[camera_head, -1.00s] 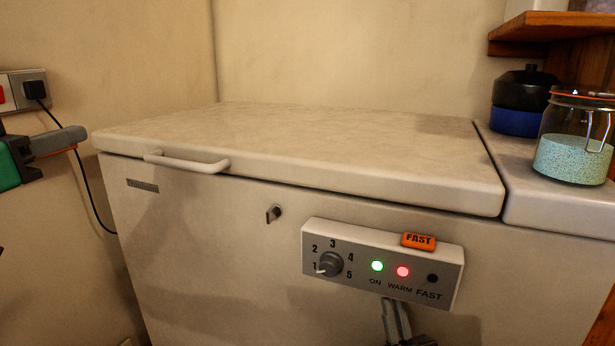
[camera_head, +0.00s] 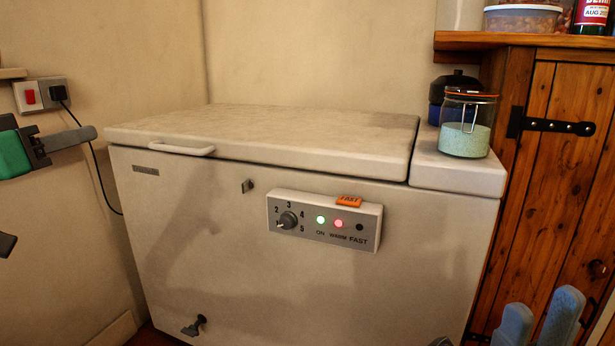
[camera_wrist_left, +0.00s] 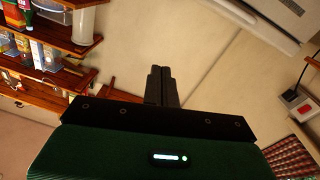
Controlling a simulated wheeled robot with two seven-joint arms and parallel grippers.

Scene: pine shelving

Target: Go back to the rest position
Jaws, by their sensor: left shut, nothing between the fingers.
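My left gripper (camera_head: 88,136), with its green body, comes in at the left edge in the head view. Its grey fingers are together and empty, pointing right in front of the wall beside the chest freezer (camera_head: 160,225). In the left wrist view its dark fingers (camera_wrist_left: 162,70) are closed side by side with nothing between them. My right gripper (camera_head: 538,308) is at the bottom right of the head view. Its two grey fingers point up with a gap between them, and nothing shows in the gap. The rest of that gripper is cut off.
The freezer lid (camera_head: 270,127) is down. A glass jar (camera_head: 465,138) and a dark pot (camera_head: 440,88) stand on the ledge right of it. A wooden cupboard door (camera_head: 570,180) is at the right. A wall socket (camera_head: 35,97) with a cable is at left.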

